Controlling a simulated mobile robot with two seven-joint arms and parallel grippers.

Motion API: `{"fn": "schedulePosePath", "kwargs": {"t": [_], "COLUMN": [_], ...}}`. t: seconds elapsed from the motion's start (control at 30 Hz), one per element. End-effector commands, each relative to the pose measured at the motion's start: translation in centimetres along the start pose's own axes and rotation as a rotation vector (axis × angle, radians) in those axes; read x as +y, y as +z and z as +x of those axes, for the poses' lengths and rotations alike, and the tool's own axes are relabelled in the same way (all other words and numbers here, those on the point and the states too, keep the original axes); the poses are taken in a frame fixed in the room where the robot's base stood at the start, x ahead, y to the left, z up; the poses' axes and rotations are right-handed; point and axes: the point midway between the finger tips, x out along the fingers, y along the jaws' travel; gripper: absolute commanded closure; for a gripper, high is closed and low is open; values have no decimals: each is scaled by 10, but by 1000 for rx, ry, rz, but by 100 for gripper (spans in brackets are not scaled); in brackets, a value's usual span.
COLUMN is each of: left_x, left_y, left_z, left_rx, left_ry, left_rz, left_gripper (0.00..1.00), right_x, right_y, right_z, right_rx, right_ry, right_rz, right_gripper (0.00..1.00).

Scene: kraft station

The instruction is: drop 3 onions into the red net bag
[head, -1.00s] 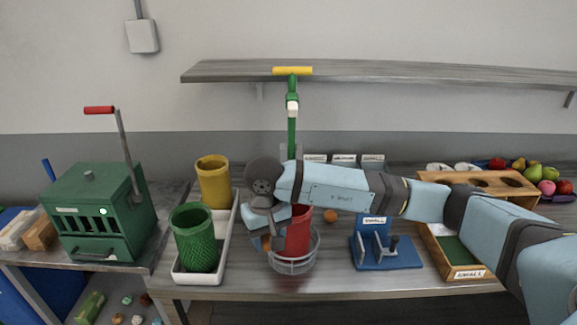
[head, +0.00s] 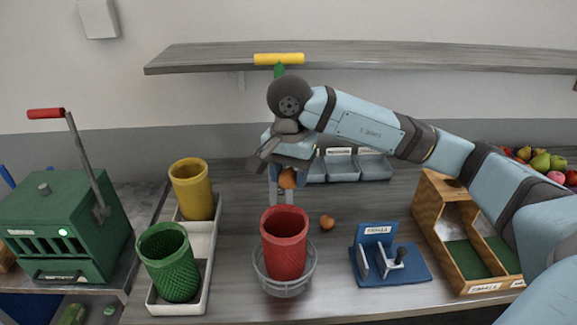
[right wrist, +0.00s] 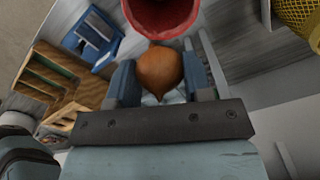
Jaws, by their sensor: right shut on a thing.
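The red net bag (head: 284,243) stands upright in a round wire holder (head: 287,284) on the table. My right gripper (head: 284,178) is shut on an onion (head: 288,179), above and behind the bag. In the right wrist view the held onion (right wrist: 159,71) sits between the two fingers, and the bag's open rim (right wrist: 160,20) shows just beyond it. Another onion (head: 327,222) lies on the table to the right of the bag. The inside bottom of the bag is hidden. My left gripper is not in view.
A green net bag (head: 168,262) and a yellow one (head: 192,188) stand in a white tray (head: 206,262) to the left. A blue device (head: 388,265) and a wooden sorting box (head: 460,277) are to the right. Grey bins (head: 342,167) stand behind. A shelf (head: 390,58) hangs above.

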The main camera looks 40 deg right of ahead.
Motion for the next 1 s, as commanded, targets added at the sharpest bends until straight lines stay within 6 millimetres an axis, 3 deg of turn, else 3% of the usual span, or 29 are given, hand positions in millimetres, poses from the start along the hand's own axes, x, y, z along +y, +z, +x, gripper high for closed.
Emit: {"fn": "schedulePosePath", "kwargs": {"t": [0.4,0.77,0.8,0.9,1.0], "left_x": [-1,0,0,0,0], "left_y": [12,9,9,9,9], "left_z": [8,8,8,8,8], "left_rx": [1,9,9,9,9], "left_ry": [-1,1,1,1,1], "left_rz": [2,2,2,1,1], "left_gripper": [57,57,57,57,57], "right_x": [0,0,0,0,0], "right_y": [0,0,0,0,0], "right_z": [47,53,53,53,53], "right_rx": [0,1,1,1,1], "right_ry": [2,0,0,0,0], "right_rz": [-1,-2,-2,-2,-2], "right_gripper": [77,77,47,24,24]}}
